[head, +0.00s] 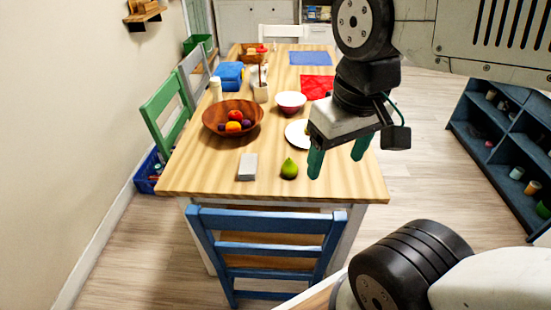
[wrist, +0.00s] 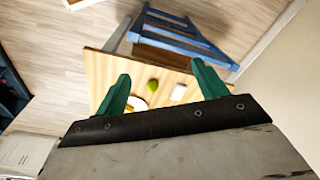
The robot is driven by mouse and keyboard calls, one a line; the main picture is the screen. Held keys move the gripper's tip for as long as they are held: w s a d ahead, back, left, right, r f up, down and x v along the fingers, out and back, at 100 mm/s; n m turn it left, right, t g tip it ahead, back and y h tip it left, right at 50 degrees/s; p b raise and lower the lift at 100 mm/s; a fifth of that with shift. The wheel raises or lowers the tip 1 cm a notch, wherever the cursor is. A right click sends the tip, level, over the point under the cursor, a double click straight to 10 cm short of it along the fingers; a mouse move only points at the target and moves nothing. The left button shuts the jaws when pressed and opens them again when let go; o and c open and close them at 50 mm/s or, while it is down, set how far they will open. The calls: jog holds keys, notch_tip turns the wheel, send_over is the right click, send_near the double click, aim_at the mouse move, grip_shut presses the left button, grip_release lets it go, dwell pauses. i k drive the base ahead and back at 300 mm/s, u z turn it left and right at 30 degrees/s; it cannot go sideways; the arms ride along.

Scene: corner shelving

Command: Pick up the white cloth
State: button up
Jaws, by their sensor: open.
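A small folded white cloth (head: 247,167) lies flat near the front edge of the wooden table (head: 210,182), left of a green pear (head: 289,170). The cloth also shows in the wrist view (wrist: 178,92), to the right of the pear (wrist: 153,86). My gripper (head: 338,162) is open with nothing between its green fingers. In the head view it hangs to the right of the pear and cloth, and looks well above the table. In the wrist view (wrist: 162,72) its fingers spread wide, with the pear and cloth seen far beyond them.
A wooden fruit bowl (head: 215,121) stands behind the cloth. A blue chair (head: 265,222) stands at the table's front. Blue shelving (head: 497,145) is at right, across open floor.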

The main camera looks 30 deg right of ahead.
aim_at(248, 166)
jog(key=k, duration=0.5)
jog(key=u, duration=1.85)
jog(key=i, duration=1.6)
jog(key=z, duration=3)
jog(key=i, duration=0.5)
jog(key=u, duration=0.1)
